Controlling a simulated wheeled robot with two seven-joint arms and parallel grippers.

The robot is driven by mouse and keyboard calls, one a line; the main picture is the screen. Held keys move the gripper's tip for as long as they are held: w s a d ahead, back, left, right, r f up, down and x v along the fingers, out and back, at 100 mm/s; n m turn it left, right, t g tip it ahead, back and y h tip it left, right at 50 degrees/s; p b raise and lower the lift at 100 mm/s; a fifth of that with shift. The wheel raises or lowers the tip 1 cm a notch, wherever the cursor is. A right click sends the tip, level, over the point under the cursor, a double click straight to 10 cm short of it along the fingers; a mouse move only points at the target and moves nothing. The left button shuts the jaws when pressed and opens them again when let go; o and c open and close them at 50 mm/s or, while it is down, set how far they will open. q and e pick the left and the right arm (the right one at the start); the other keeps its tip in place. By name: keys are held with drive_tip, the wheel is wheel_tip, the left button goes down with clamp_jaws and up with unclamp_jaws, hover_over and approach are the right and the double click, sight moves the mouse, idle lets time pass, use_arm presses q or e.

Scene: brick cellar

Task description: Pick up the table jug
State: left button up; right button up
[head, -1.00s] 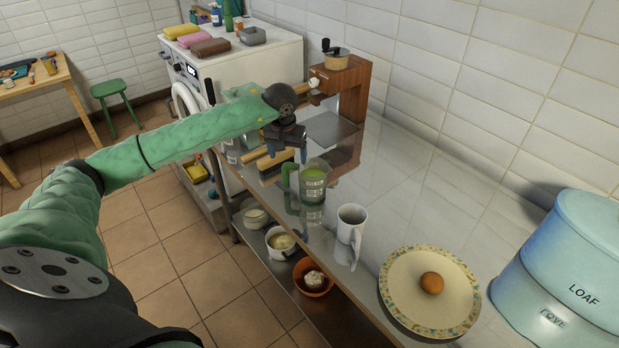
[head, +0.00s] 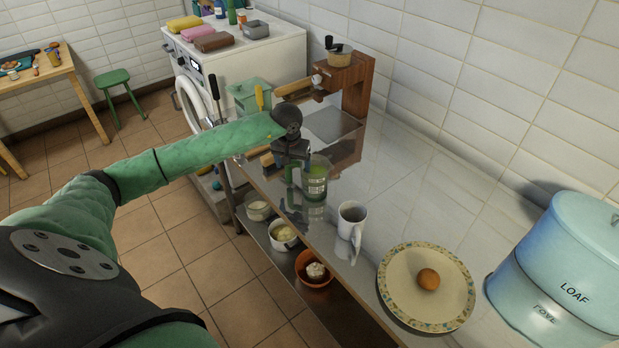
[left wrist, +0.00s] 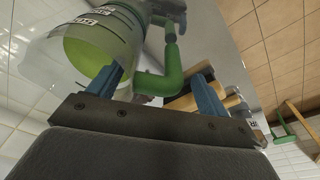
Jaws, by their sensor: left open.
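The table jug (head: 317,180) is clear with green contents and a green handle. It stands on the shiny counter beyond the white mug. My left gripper (head: 293,178) is open at the jug's left side, by the handle. In the left wrist view the jug (left wrist: 90,48) fills the upper left. Its green handle (left wrist: 173,72) lies between the two blue fingers of my left gripper (left wrist: 163,85), with gaps on both sides. Part of the jug is hidden behind the gripper in the head view. My right gripper is not in view.
A white mug (head: 352,214) stands nearer than the jug. A wooden grinder stand (head: 355,88) stands behind. Bowls sit on the lower shelf.

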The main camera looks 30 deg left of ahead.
use_arm(q)
drive_tip(key=c, duration=1.3)
drive_tip(key=shift+w, duration=0.1)
drive_tip(key=shift+c, duration=1.3)
drive_tip(key=shift+r, duration=0.15)
